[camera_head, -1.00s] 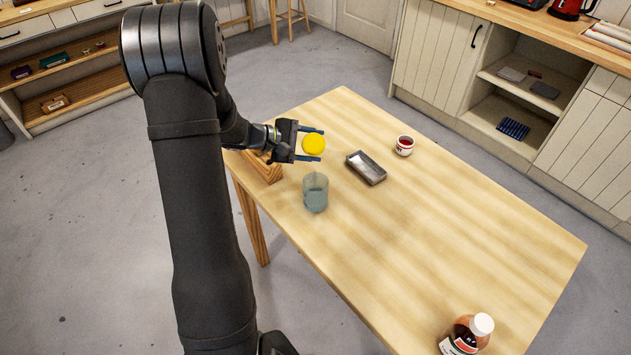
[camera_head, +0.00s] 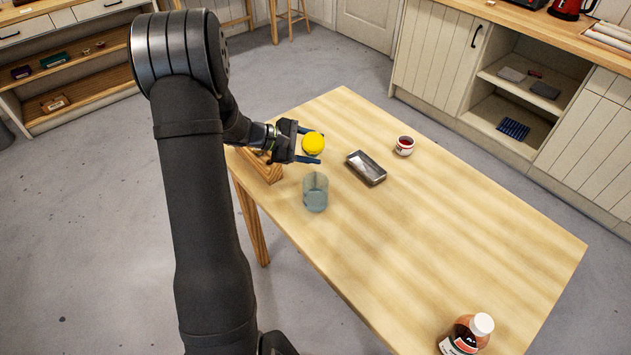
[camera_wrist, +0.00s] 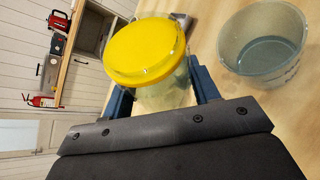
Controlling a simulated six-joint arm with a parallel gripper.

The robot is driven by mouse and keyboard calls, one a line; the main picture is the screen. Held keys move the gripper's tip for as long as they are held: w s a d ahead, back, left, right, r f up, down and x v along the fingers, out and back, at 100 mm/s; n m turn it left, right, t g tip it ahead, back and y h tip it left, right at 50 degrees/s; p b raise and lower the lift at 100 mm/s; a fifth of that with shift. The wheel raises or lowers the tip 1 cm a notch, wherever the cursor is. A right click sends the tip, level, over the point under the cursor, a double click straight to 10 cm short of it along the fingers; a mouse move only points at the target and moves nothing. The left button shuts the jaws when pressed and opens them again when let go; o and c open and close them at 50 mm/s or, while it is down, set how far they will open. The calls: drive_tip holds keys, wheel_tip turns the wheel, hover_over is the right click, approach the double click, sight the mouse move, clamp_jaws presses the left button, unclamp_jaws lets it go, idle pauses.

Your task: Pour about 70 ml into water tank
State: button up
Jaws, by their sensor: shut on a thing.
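My gripper (camera_head: 309,146) is shut on a clear jar with a round yellow top (camera_head: 313,143), held above the table. In the wrist view the jar (camera_wrist: 165,95) sits between the blue fingers, its yellow face toward the camera. I cannot tell whether the yellow is a lid or contents. The clear, bluish water tank (camera_head: 315,192) stands upright on the table, just below and in front of the jar in the head view. In the wrist view the tank (camera_wrist: 262,70) is at the right, apart from the jar, with a bluish-grey layer inside. No stream shows.
A wooden block or rack (camera_head: 262,167) stands at the table's left end, partly behind my gripper.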

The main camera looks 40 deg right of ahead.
drive_tip(key=shift+w+d+f+n+g+y, duration=0.4)
drive_tip(key=shift+w+f+n+g, duration=0.25)
drive_tip(key=shift+n, duration=0.25)
drive_tip(key=shift+w+d+r+n+g+y, duration=0.2)
drive_tip(key=shift+w+r+n+g+y, duration=0.1)
drive_tip(key=shift+r+n+g, duration=0.25)
drive_tip(key=shift+w+d+r+n+g+y, duration=0.2)
drive_tip(key=shift+r+n+g+y, duration=0.1)
drive_tip(key=shift+n, duration=0.45)
